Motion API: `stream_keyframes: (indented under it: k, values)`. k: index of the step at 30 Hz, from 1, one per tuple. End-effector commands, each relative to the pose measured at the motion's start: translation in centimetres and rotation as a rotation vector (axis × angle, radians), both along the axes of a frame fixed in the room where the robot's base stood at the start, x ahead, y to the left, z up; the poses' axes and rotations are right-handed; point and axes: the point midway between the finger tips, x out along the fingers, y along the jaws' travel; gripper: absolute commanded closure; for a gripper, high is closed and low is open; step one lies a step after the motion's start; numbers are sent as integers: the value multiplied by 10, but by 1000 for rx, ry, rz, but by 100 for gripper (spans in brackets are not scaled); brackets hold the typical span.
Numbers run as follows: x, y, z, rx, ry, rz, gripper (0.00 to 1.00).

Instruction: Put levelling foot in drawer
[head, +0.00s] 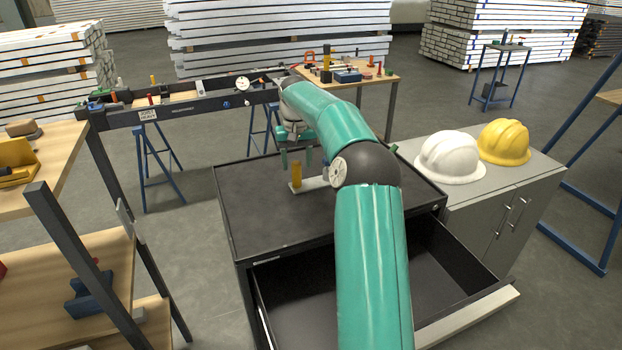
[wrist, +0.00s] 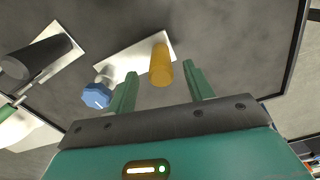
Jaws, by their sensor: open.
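My gripper (head: 297,158) is open above the dark cabinet top (head: 245,205). The wrist view shows both fingers (wrist: 160,75) apart, with an orange cylinder (wrist: 161,64) standing between and beyond their tips, not gripped. The cylinder is on a pale flat plate (wrist: 128,58); it also shows in the head view (head: 296,174). A blue faceted knob with a short metal stem (wrist: 97,95) lies left of the fingers. I cannot tell for sure which of these is the levelling foot. The cabinet's drawer (head: 470,318) is pulled open, partly hidden by my arm; its visible inside looks empty.
In the wrist view a dark cylinder (wrist: 38,57) on another pale plate lies further left on the top. White (head: 450,156) and yellow (head: 504,141) helmets sit on a grey cabinet at right. A wooden workbench (head: 60,170) stands at left. The cabinet top's front left is clear.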

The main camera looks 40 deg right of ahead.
Motion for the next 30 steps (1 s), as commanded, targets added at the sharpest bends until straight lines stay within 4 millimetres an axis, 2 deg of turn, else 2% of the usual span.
stream_keyframes:
  k: [3,7,16,24,30]
  values:
    - [-1,1,-21,4,5,0,48]
    - [-1,1,-37,2,4,0,48]
    - [0,1,-43,0,0,-1,48]
    - [0,1,-42,0,1,0,100]
    - [0,1,-41,-1,0,0,100]
